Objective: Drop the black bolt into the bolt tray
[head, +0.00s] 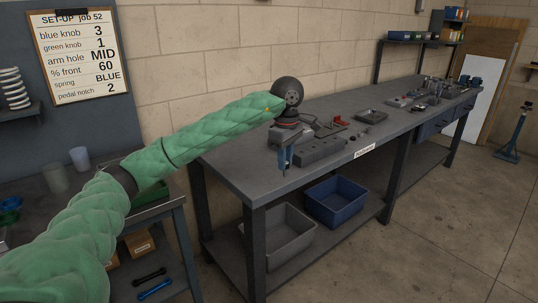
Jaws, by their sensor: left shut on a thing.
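My left arm, in a green quilted sleeve, reaches in from the left over the long workbench. I cannot pick out the black bolt for certain. A shallow dark metal tray (371,116) lies on the bench to the right of the gripper. I cannot tell whether it is the bolt tray. My right gripper is not in view.
The workbench (235,165) carries a small red part (341,120) and several tools farther right. A grey bin (279,238) and a blue bin (336,201) stand on its lower shelf. A set-up sheet (78,55) hangs at left. Bare bench top lies left of the gripper.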

